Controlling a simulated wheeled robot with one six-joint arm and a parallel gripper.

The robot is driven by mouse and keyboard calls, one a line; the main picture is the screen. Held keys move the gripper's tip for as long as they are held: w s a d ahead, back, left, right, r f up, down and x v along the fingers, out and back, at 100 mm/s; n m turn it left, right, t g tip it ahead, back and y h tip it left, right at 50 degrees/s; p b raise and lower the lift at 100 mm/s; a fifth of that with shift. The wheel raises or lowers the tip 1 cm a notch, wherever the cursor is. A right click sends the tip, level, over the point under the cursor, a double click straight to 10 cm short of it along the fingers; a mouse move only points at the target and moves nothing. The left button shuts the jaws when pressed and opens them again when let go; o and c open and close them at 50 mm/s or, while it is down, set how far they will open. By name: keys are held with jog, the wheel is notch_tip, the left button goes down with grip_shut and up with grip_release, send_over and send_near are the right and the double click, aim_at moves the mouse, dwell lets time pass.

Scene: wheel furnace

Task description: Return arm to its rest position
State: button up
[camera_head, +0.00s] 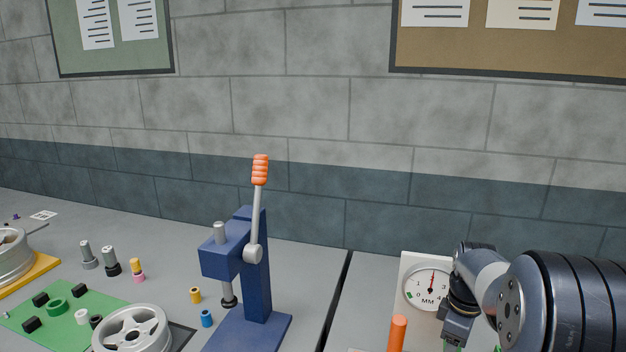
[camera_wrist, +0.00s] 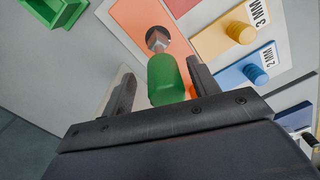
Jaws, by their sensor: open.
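My gripper (camera_wrist: 162,85) is open in the wrist view, one dark finger on each side of a green-handled tool (camera_wrist: 165,80). The fingers look apart from the green handle, with a gap on both sides. The tool's metal end meets a round hole in an orange plate (camera_wrist: 140,20). In the head view my arm reaches in from the right, and my gripper (camera_head: 455,335) points down at the bottom edge. Its fingertips are mostly cut off there, with a little green showing below.
A dial gauge (camera_head: 428,290) stands close behind my gripper, and an orange handle (camera_head: 398,333) rises to its left. A blue lever press (camera_head: 265,270) stands mid-bench. Yellow (camera_wrist: 225,35) and blue (camera_wrist: 245,75) plates and a green bin (camera_wrist: 55,10) lie near.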

jog(key=shift+s+n, duration=0.1)
jog(key=shift+n, duration=0.7)
jog(key=shift+r+n, duration=0.3)
jog(key=shift+n, duration=0.1)
notch_tip(320, 180, up, 10)
jog(key=shift+r, duration=0.15)
notch_tip(320, 180, down, 11)
jog(key=shift+a+f, duration=0.1)
jog(key=m, duration=0.4)
jog(key=shift+w+d, duration=0.2)
jog(key=shift+w+d+m, duration=0.1)
jog(key=shift+d+m, duration=0.1)
jog(key=shift+m, duration=2.2)
jog(key=shift+r, duration=0.25)
